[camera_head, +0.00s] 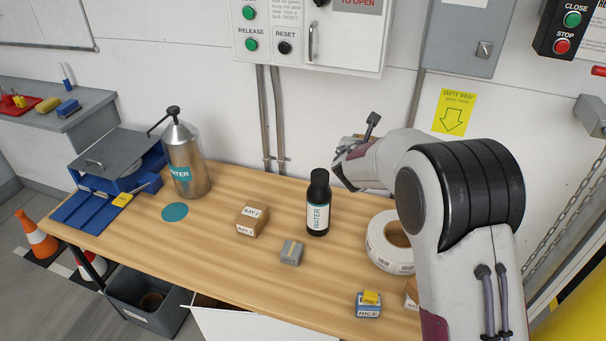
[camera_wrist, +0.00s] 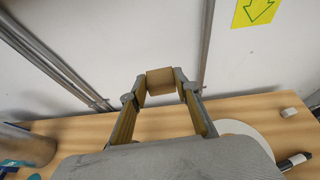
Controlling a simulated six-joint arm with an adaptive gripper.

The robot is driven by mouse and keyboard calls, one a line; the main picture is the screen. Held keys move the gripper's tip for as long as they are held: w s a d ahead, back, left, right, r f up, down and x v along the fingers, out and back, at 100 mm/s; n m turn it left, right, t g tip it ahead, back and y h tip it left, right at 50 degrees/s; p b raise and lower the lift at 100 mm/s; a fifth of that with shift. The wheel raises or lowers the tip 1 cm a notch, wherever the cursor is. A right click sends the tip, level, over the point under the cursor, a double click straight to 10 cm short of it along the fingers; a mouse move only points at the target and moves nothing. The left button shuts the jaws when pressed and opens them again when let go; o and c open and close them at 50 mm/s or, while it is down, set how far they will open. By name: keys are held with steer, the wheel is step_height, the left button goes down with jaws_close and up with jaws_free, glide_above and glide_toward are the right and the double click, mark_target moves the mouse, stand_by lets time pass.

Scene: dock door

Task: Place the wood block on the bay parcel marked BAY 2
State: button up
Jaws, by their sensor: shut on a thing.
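My gripper (camera_wrist: 161,84) is shut on the wood block (camera_wrist: 161,77), a plain brown cube held between the fingertips in the wrist view. In the head view my gripper is up near the back wall, right of the black water bottle (camera_head: 318,205), mostly hidden by my wrist. The bay parcel (camera_head: 252,222) is a small brown carton with white labels that seem to read BAY 2. It sits mid-table, left of the bottle, apart from my gripper. Its top is clear.
A grey box (camera_head: 291,252) lies right of the parcel. A tape roll (camera_head: 376,252), a RICE box (camera_head: 368,308) with a yellow block and a partly hidden carton (camera_head: 411,292) are at right. A metal water flask (camera_head: 185,162) stands left. Control boxes (camera_head: 310,35) hang behind.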

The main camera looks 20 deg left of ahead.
steer(key=shift+r, duration=0.1)
step_height(320, 180, up, 5)
steer(key=n+y, duration=0.4)
glide_above(253, 219)
steer(key=s, duration=0.3)
step_height(253, 219, down, 17)
steer(key=shift+a+g, duration=0.3)
steer(key=shift+g, duration=0.1)
steer(key=shift+w, duration=0.1)
step_height(253, 219, down, 6)
steer(key=shift+y, duration=0.3)
